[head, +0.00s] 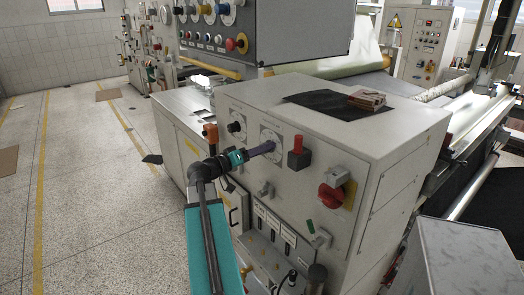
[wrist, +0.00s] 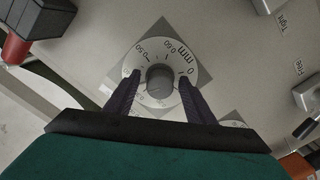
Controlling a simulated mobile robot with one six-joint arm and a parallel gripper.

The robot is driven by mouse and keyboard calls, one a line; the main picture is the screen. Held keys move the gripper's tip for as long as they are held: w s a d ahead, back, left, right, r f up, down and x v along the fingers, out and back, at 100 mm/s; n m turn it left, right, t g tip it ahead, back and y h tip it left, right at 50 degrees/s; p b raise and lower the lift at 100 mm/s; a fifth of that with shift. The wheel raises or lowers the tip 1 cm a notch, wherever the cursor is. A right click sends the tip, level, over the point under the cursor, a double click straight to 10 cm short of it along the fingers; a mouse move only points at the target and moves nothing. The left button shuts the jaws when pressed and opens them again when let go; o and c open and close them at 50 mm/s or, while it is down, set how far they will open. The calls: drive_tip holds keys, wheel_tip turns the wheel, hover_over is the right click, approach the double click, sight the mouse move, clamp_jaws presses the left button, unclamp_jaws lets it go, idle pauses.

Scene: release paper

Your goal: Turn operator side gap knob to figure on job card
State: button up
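A round dark grey knob (wrist: 160,80) sits on a white dial plate (wrist: 150,52) marked "mm", "0" and "0.50", upside down in the wrist view. In the head view the same dial (head: 269,135) is on the grey cabinet front, partly behind my gripper (head: 270,147). In the wrist view my gripper (wrist: 159,80) is open, one dark finger on each side of the knob, with a visible gap on both sides. A second black knob (head: 236,127) is to the left. No label shows which is operator side. I cannot make out the job card.
A red-handled lever (head: 298,146) is just right of the dial, with a red rotary switch (head: 333,194) farther right. An orange-topped part (head: 210,133) stands left, near my wrist. Toggles and slotted controls (head: 275,225) are below.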

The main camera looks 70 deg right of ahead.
drive_tip(key=shift+w, duration=0.1)
drive_tip(key=b+v, duration=0.2)
drive_tip(key=v, duration=1.1)
drive_tip(key=shift+a+b, duration=0.35)
drive_tip(key=shift+w, duration=0.15)
